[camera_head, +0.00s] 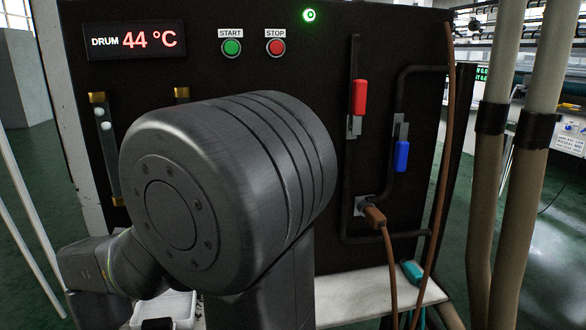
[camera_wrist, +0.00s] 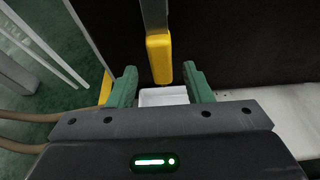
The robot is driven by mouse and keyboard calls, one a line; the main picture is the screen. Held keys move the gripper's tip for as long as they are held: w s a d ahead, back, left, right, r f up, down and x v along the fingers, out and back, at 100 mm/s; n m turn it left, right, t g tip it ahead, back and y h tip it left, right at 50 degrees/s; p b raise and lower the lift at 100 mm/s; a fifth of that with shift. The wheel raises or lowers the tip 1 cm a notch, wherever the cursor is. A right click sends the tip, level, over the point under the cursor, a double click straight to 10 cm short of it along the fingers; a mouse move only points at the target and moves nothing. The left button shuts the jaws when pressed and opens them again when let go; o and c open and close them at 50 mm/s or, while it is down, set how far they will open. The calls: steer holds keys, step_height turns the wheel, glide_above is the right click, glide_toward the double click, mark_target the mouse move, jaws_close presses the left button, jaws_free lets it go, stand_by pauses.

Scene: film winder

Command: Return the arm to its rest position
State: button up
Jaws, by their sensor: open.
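My gripper (camera_wrist: 159,74) shows in the wrist view with its two green fingers apart. A yellow handle (camera_wrist: 159,57) hangs from a grey bar between the fingertips, with a gap visible on each side. Nothing is held. In the head view my large dark arm joint fills the middle and left, and it hides the gripper and the yellow handle. The machine's black panel (camera_head: 330,20) stands behind the arm.
The panel carries a red handle (camera_head: 359,97), a blue handle (camera_head: 402,156), a green START button (camera_head: 232,47), a red STOP button (camera_head: 276,47) and a display (camera_head: 135,41) reading 44 °C. A brown cable plug (camera_head: 374,216) sits lower right. A white tray (camera_wrist: 163,97) lies below the fingers.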

steer(key=b+x, duration=0.1)
steer(key=x, duration=0.5)
steer(key=shift+w, duration=0.2)
steer(key=shift+s, duration=0.1)
steer(key=p+v, duration=0.3)
steer(key=v, duration=1)
steer(key=w+a+f+n+b, duration=0.1)
steer(key=w+f, duration=0.4)
steer(key=w, duration=0.7)
steer(key=shift+a+h, duration=0.3)
steer(key=shift+a, duration=0.15)
steer(key=shift+d, duration=0.1)
